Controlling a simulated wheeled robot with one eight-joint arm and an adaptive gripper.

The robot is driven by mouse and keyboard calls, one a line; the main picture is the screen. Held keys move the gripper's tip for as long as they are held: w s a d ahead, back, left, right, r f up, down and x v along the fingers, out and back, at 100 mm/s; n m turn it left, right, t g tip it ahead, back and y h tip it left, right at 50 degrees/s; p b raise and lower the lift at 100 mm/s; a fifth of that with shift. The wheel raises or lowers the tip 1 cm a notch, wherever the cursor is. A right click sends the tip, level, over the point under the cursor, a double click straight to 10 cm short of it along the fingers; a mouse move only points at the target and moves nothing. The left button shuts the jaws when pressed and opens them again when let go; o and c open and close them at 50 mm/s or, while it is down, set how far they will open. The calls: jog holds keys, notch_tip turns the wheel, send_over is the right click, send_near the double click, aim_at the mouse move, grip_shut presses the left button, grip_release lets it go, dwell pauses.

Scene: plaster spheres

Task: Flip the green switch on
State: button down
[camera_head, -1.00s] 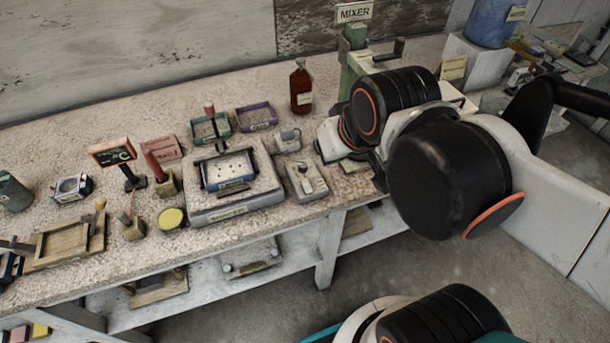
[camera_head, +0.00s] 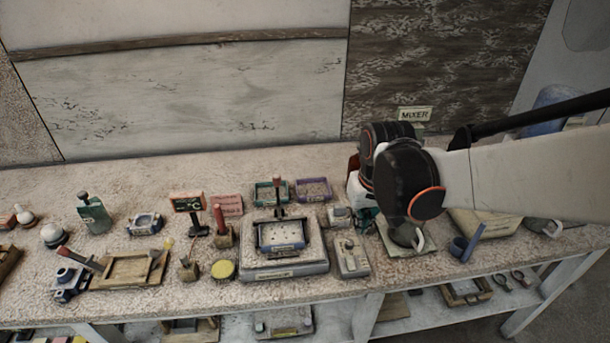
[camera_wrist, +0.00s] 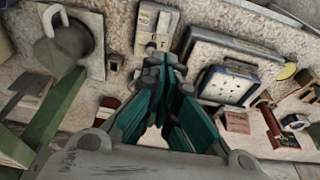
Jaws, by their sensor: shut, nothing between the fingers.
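I cannot make out a switch that is clearly green. A grey switch-like box (camera_head: 352,257) with a small knob stands on the bench right of the press. What looks like the same pale box (camera_wrist: 157,24) shows ahead of the fingertips in the wrist view, with dark lettering. My gripper (camera_wrist: 165,70) has teal fingers drawn together, with nothing held. In the head view my gripper (camera_head: 367,216) is mostly hidden by my arm, above the bench and just right of the box.
The press (camera_head: 284,272) with its framed plate stands left of the box. A mug-like vessel (camera_head: 407,236) and a blue handled cup (camera_head: 462,248) are to the right. A green post (camera_wrist: 55,115) is close at left in the wrist view. Small tools crowd the left bench.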

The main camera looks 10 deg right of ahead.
aim_at(349, 256)
jog(key=shift+w+a+f, duration=0.1)
jog(key=shift+w+f, duration=0.2)
jog(key=shift+f, duration=0.15)
jog(key=b+x, duration=0.2)
jog(key=x, duration=0.2)
jog(key=b+x, duration=0.1)
jog(key=x, duration=0.4)
jog(key=b+x, duration=0.2)
jog(key=x, duration=0.3)
jog(key=shift+s+f+b, duration=0.1)
jog(key=shift+s+b, duration=0.15)
jog(key=shift+b, duration=0.05)
